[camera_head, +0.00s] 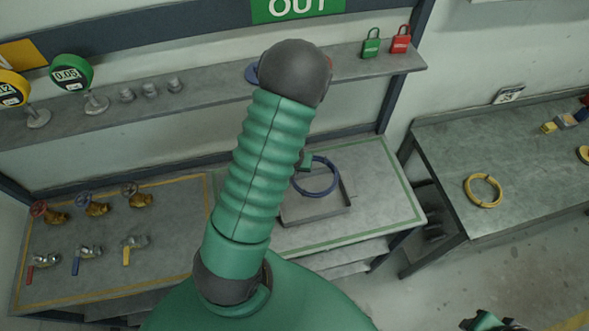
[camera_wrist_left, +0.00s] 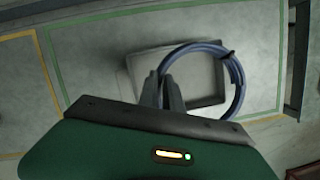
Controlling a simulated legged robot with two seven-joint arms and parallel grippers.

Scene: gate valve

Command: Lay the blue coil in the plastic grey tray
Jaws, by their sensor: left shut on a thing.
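The blue coil (camera_head: 321,194) is a ring with a dark tie, and it also shows in the left wrist view (camera_wrist_left: 240,84). My left gripper (camera_wrist_left: 166,88) is shut on the coil's left side in the wrist view. In the head view my left arm hides most of this gripper. The coil appears over the grey tray (camera_head: 318,217), overhanging its right side in the wrist view (camera_wrist_left: 145,62). I cannot tell how high it is above the tray. A green and black part, likely my right gripper (camera_head: 490,321), shows at the bottom right; its fingers are unclear.
Several valves (camera_head: 92,206) stand on the bench's left part. A shelf (camera_head: 205,97) above holds gauges and two padlocks (camera_head: 371,43). A separate table (camera_head: 452,150) at the right holds a yellow coil (camera_head: 470,190). Bare bench surrounds the tray.

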